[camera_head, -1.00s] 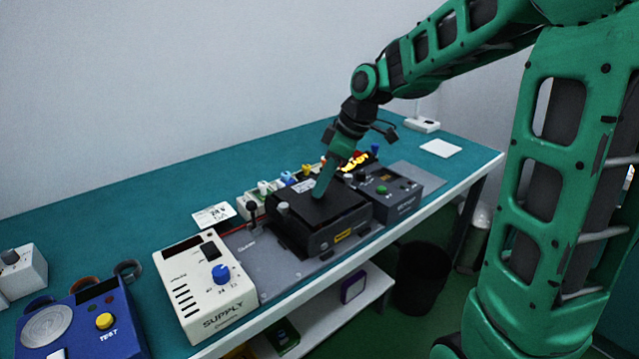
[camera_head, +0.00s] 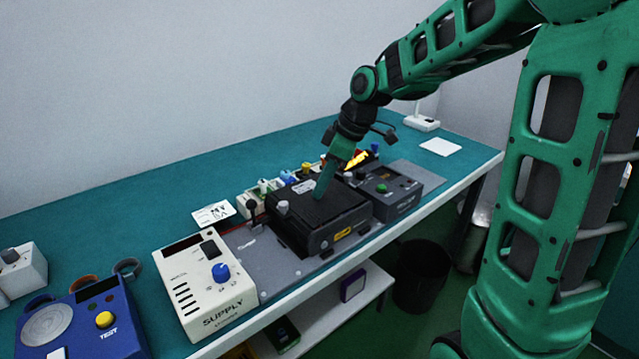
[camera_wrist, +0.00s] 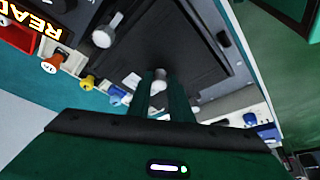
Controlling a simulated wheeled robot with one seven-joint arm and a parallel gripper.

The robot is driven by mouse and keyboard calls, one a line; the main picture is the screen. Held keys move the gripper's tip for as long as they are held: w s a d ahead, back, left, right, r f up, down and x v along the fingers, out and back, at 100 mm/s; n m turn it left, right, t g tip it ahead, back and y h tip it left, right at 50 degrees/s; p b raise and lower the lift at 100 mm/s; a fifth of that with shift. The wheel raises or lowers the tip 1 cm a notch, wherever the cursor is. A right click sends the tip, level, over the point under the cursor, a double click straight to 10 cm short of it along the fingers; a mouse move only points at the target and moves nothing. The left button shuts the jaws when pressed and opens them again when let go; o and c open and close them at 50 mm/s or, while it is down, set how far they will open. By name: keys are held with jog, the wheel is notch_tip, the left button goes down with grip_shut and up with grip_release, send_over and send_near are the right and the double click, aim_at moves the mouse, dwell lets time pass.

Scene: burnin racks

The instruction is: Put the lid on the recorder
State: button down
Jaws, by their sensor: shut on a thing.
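The recorder (camera_head: 320,240) is a black box with a yellow label on its front, on a grey plate on the bench. The lid (camera_head: 337,208) is a flat black panel at the recorder's top. The lid also shows in the wrist view (camera_wrist: 195,50), lying within the dark recorder outline. My gripper (camera_head: 321,194) reaches down to the lid from above. In the wrist view its fingers (camera_wrist: 158,86) are shut on a small grey knob (camera_wrist: 159,73), apparently the lid's. I cannot tell whether the lid is fully seated or slightly raised.
A white supply box (camera_head: 205,288) stands left of the recorder and a dark grey unit (camera_head: 388,192) right of it. Small coloured connectors (camera_head: 287,178) line the back. A grey post (camera_head: 283,207) rises at the recorder's left corner. The teal bench (camera_head: 150,200) behind is mostly clear.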

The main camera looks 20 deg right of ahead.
jog(key=shift+f, duration=0.15)
dwell(0.5)
jog(key=c, duration=1.5)
grip_release()
jog(key=shift+c, duration=0.2)
jog(key=shift+r, duration=2.55)
jog(key=shift+r, duration=0.1)
jog(key=shift+r, duration=1.9)
